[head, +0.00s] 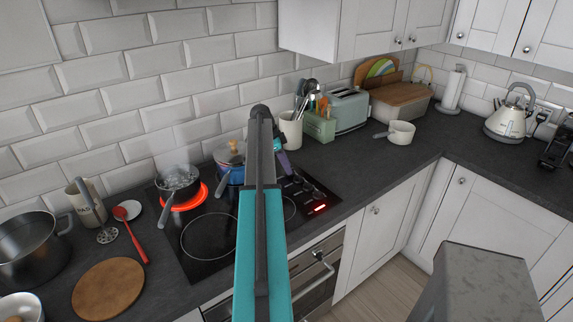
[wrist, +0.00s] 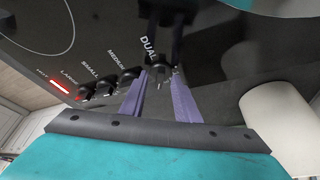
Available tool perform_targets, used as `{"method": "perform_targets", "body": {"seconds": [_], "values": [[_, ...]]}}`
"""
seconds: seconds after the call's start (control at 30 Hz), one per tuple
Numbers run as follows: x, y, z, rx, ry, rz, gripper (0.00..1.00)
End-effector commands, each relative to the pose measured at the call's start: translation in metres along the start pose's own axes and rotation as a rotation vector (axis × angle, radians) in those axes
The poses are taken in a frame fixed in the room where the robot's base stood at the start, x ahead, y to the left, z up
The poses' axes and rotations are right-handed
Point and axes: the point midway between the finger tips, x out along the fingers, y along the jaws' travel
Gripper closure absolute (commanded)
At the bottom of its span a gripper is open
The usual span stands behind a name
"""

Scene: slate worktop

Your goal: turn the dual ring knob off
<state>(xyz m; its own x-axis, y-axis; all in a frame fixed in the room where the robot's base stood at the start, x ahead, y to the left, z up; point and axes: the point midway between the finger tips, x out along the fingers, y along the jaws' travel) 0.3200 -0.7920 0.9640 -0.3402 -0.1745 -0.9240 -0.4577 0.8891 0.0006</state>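The dual ring knob (wrist: 158,74), a black knob by the white "DUAL" label, is at the upper middle of the wrist view. My gripper (wrist: 160,80) has its two purple fingers on either side of this knob, with a visible gap between them; firm contact is not clear. In the head view my gripper (head: 284,162) is at the back end of the knob row on the black glass hob (head: 208,237), and my arm hides part of it. The knob's pointer setting is too small to read.
The medium (wrist: 130,77), small (wrist: 106,90) and large (wrist: 86,95) knobs line up beside it, near a lit red hot indicator (wrist: 59,86). A steaming saucepan (head: 178,183) stands on a glowing ring. A pot with a lid (head: 230,155) and a utensil crock (head: 290,130) stand close behind.

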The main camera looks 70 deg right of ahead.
Motion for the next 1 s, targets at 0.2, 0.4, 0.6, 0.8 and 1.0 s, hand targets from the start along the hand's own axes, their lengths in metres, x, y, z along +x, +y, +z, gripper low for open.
{"method": "perform_targets", "body": {"seconds": [0.2, 0.4, 0.6, 0.8, 1.0], "values": [[0.0015, -0.0001, 0.0000, 0.000, 0.000, -0.001, 0.71], [0.0012, -0.0001, 0.0001, 0.000, 0.000, -0.001, 0.90], [0.0012, 0.0002, -0.0005, 0.001, 0.000, -0.001, 1.00], [0.0017, 0.0008, -0.0007, -0.012, 0.000, -0.007, 1.00], [0.0024, 0.0020, -0.0007, -0.064, 0.001, -0.029, 1.00]]}}
